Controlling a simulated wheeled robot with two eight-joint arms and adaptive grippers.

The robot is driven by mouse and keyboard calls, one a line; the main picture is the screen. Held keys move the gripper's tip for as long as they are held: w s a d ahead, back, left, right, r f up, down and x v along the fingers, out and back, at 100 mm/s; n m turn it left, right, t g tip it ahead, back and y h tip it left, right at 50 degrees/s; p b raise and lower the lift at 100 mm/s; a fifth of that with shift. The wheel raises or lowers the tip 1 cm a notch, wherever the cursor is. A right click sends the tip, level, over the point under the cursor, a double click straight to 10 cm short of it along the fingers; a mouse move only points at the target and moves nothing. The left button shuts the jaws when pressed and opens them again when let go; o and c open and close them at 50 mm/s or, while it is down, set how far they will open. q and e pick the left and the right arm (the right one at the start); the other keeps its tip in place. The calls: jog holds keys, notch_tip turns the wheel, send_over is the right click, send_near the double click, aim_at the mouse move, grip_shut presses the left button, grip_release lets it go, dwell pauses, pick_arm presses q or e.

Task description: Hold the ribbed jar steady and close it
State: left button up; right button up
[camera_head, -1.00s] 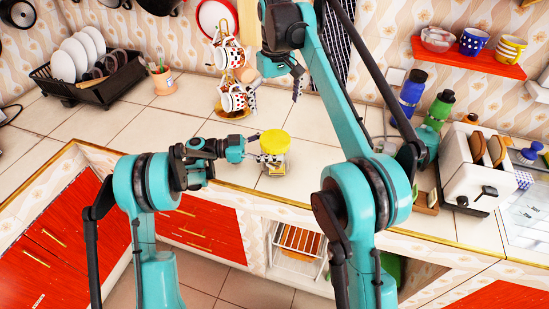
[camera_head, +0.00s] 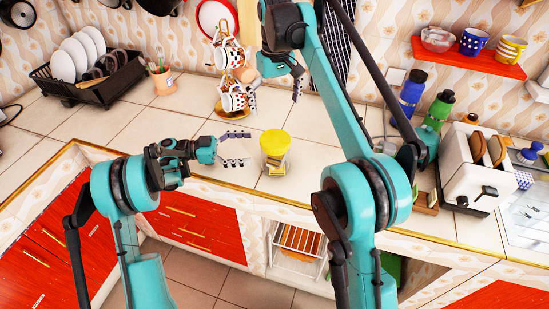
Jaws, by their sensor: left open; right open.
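The ribbed jar (camera_head: 273,164) stands upright on the tiled counter near its front edge. Its yellow lid (camera_head: 275,141) sits on top; I cannot tell whether it is fully closed. My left gripper (camera_head: 249,148) is open just left of the jar, its fingers pointing at it and apart from it. My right gripper (camera_head: 274,88) is open and empty, raised above and behind the jar, near the hanging cups.
A cup stand (camera_head: 233,112) with spotted cups is behind the jar. A dish rack (camera_head: 95,85) and a utensil pot (camera_head: 163,82) stand at left. Bottles (camera_head: 411,92) and a toaster (camera_head: 470,165) are at right.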

pick_arm(q)
jog(key=shift+a, duration=1.5)
jog(key=s+d+r+n+t+y, duration=0.3)
jog(key=s+d+r+n+y, duration=0.1)
jog(key=s+n+y, duration=0.6)
pick_arm(e)
jog(key=s+d+m+t, duration=0.2)
jog(key=s+d+t, duration=0.1)
jog(key=s+d, duration=0.75)
pick_arm(q)
jog(key=s+a+f+n+t+y, duration=0.1)
jog(key=s+a+n+y, duration=0.2)
jog(key=s, duration=0.6)
jog(key=s+a+f+n+t+y, duration=0.2)
jog(key=s+a+n+y, duration=0.2)
jog(key=s, duration=0.4)
jog(key=a+y, duration=0.1)
jog(key=a, duration=0.1)
jog(key=shift+s+a+f, duration=0.2)
jog(key=shift+s+a, duration=0.2)
pick_arm(e)
jog(key=s+d+f+m+t, duration=0.1)
jog(key=s+d+f+t, duration=0.1)
jog(key=s+f, duration=0.6)
jog(key=s+d+f+m+t, duration=0.2)
jog(key=s+d+f, duration=0.3)
jog(key=s+f, duration=0.3)
jog(key=shift+s, duration=0.9)
jog(key=shift+r, duration=0.1)
